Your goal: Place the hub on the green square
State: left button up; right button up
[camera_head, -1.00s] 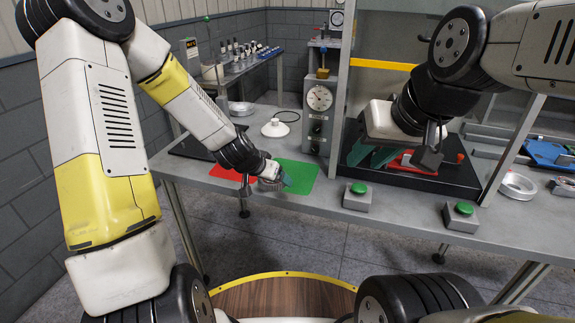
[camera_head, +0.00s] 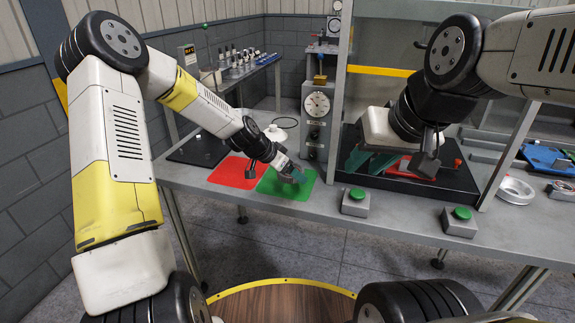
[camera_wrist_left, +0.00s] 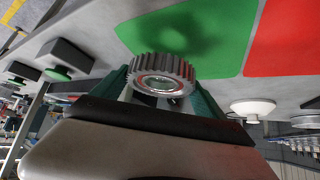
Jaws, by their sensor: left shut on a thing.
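The hub is a grey toothed metal ring (camera_wrist_left: 162,72). In the left wrist view my left gripper (camera_wrist_left: 160,92) is shut on it, with teal fingers on either side. The green square (camera_wrist_left: 135,38) lies beneath the hub, with a dark shadow on it, so the hub seems a little above the surface. In the head view my left gripper (camera_head: 292,175) is over the green square (camera_head: 280,190) and mostly hides the hub. My right gripper (camera_head: 425,160) hangs over the black tray at the right; its finger opening is unclear.
A red square (camera_head: 232,173) lies left of the green one. A white round part (camera_head: 275,133) and a gauge box (camera_head: 317,115) stand behind. Green-button boxes (camera_head: 355,202) (camera_head: 460,220) sit along the front edge. A black tray (camera_head: 400,185) holds red and teal parts.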

pick_arm(q)
jog(key=w, duration=0.4)
jog(key=shift+a+f, duration=0.1)
jog(key=shift+a, duration=0.25)
jog(key=shift+w+f, duration=0.2)
jog(key=shift+f, duration=1.6)
jog(key=shift+f, duration=0.1)
jog(key=o, duration=2)
jog(key=shift+s, duration=0.1)
jog(key=s+a+r+n+y, duration=0.2)
jog(key=s+a+r, duration=0.4)
jog(key=s+r, duration=0.5)
jog(key=s+a+r+n+y, duration=0.2)
jog(key=s+a+r, duration=0.3)
jog(key=s+r, duration=0.65)
jog(key=s+a+r+n, duration=0.1)
jog(key=s+n, duration=0.1)
jog(key=s, duration=0.2)
jog(key=s+a+r+n, duration=0.1)
jog(key=s+r+n, duration=0.1)
jog(key=s, duration=0.3)
jog(key=s+a+r+n+t, duration=0.1)
jog(key=s+a+r, duration=0.1)
jog(key=s, duration=0.3)
jog(key=shift+a+r+n, duration=0.1)
jog(key=shift+r+n, duration=0.1)
jog(key=shift+n, duration=0.2)
